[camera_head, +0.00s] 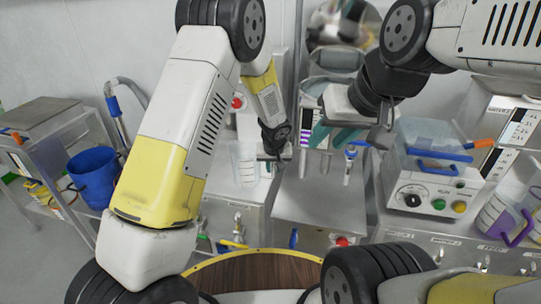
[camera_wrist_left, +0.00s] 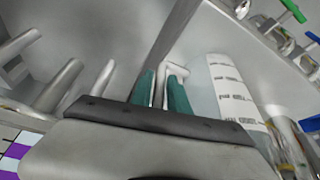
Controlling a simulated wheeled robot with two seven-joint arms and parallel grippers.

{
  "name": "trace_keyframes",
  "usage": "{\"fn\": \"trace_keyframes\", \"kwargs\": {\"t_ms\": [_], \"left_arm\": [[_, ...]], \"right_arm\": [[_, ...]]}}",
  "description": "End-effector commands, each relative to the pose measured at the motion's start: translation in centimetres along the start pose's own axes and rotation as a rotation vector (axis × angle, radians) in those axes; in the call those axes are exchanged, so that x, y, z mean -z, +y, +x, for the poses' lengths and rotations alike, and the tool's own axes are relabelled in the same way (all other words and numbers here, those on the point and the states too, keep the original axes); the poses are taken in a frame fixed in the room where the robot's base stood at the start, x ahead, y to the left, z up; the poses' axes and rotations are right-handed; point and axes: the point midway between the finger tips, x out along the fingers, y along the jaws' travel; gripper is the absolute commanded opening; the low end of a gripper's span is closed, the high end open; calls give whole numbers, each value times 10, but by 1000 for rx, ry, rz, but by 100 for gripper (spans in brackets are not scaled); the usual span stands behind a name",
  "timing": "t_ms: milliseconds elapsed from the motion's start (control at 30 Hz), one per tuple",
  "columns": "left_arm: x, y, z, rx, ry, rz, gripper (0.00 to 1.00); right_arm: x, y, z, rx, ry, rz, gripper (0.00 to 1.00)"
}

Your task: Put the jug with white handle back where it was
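The clear jug with white handle (camera_head: 243,163) is upright at the pale cabinet top, left of centre in the head view. Its marked clear wall (camera_wrist_left: 222,90) fills the right of the left wrist view. My left gripper (camera_wrist_left: 161,92) has its teal fingers close on both sides of the white handle (camera_wrist_left: 172,70) and looks shut on it. In the head view my left gripper (camera_head: 274,150) is right of the jug, its fingers mostly hidden. I cannot tell whether the jug's base touches the surface. My right gripper (camera_head: 333,137) has its teal fingers apart and empty, above the middle cabinet.
A box machine (camera_head: 432,175) with a knob and buttons stands right, a blue handle on it. A jug with purple handle (camera_head: 512,220) is at far right. A blue bucket (camera_head: 95,177) stands left. The middle cabinet top (camera_head: 318,200) has bare room in front.

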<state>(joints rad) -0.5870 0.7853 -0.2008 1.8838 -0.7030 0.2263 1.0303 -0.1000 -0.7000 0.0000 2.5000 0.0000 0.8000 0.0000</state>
Motion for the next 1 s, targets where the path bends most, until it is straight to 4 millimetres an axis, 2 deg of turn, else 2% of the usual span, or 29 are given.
{"fn": "trace_keyframes", "kwargs": {"t_ms": [333,467,567,900,1000], "left_arm": [[0,0,-1,0,1,0,35],[2,1,-8,-2,3,0,35],[3,1,-23,-3,4,-1,35],[2,1,-94,-2,3,0,35],[2,0,-109,-2,3,-1,35]], "right_arm": [[0,0,0,0,0,0,36],[0,0,0,0,0,0,36],[0,0,0,0,0,0,36],[0,0,0,0,0,0,36],[0,0,0,0,0,0,36]]}}
